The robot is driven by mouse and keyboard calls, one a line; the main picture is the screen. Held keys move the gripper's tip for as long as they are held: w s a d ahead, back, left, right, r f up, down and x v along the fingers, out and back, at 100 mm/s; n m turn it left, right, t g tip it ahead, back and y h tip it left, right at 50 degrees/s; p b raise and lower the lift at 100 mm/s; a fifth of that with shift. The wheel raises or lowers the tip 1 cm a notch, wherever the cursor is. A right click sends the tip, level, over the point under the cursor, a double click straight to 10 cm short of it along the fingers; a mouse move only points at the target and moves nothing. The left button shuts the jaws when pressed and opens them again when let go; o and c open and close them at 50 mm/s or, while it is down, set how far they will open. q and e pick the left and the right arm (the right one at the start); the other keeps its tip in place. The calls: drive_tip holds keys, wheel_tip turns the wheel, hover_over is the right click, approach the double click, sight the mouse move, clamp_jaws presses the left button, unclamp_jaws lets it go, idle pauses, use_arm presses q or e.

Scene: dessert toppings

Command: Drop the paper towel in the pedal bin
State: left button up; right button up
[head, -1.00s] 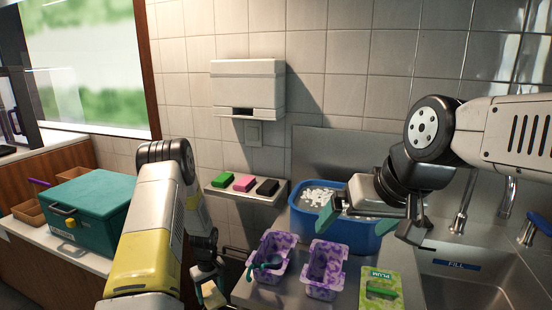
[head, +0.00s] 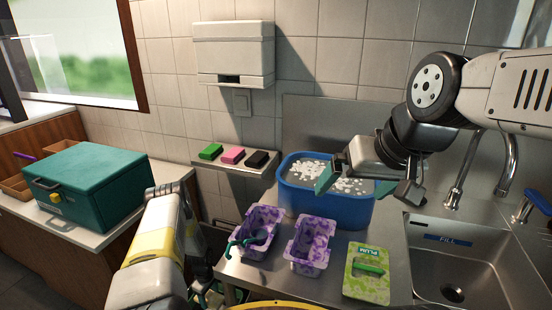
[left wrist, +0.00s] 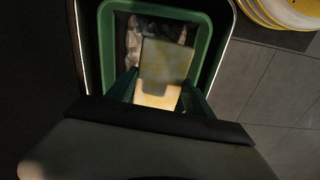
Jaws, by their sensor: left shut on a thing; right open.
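The paper towel (left wrist: 166,62), a pale yellowish folded piece, is held between the fingers of my left gripper (left wrist: 160,88), which is shut on it. In the left wrist view it is over the open mouth of the pedal bin, whose green inner rim (left wrist: 205,35) surrounds it. Crumpled grey stuff shows inside the bin beside the towel. I cannot tell how deep the towel is. In the head view my left arm reaches down at the bottom and its gripper is mostly hidden.
The blue tub (head: 325,208) with white pieces stands on the steel counter. Two purple patterned containers (head: 310,243), a green plum packet (head: 367,275) and a sink (head: 480,260) are nearby. A teal box (head: 90,185) is at left. A towel dispenser (head: 234,48) hangs on the wall.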

use_arm(q)
drive_tip(key=shift+f, duration=0.55)
drive_tip(key=o, duration=1.4)
drive_tip(key=shift+r, duration=0.15)
wheel_tip(320, 180, up, 8)
drive_tip(key=shift+f, duration=0.2)
